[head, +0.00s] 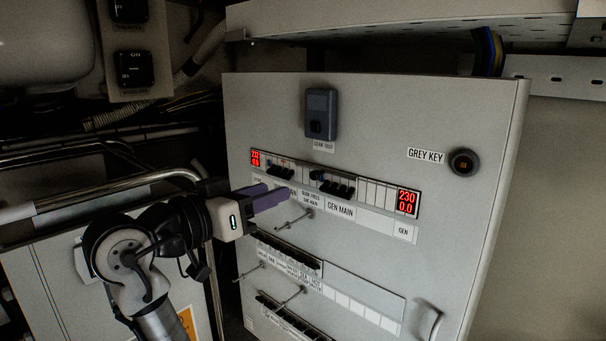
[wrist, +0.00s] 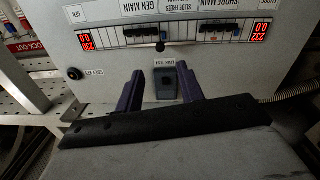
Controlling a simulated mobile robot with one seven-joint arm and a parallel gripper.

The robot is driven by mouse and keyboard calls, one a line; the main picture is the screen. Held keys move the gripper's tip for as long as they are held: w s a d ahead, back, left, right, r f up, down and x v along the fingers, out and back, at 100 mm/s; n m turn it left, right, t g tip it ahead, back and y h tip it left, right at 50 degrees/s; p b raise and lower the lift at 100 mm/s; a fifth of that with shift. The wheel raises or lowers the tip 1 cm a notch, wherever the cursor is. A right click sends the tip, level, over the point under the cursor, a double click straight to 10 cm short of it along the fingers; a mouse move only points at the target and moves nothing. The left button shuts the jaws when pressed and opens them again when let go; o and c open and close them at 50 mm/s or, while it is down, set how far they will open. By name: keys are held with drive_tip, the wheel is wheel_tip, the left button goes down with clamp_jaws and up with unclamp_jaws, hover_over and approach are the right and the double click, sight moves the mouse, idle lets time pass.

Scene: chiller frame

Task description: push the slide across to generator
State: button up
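The panel's breaker row (head: 335,187) has two groups of dark switches, with red displays at its ends. A small knob (head: 317,175), which looks like the slide, sits between the groups, by the GEN MAIN group. It appears as a dark round knob (wrist: 160,47) in the upside-down wrist view. The label below mentions the slide and one main. My gripper (head: 278,190) has purple fingers in front of the row's left part. Whether a finger touches the panel is unclear.
Metal T-handles (head: 297,220) stick out below the row. Pipes (head: 110,190) run at left.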

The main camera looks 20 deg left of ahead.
sight(313, 176)
drive_tip(key=p+x, duration=0.2)
drive_tip(key=x, duration=0.7)
drive_tip(key=shift+w+d, duration=0.15)
drive_tip(key=shift+w, duration=0.2)
drive_tip(key=shift+c, duration=0.4)
clamp_jaws()
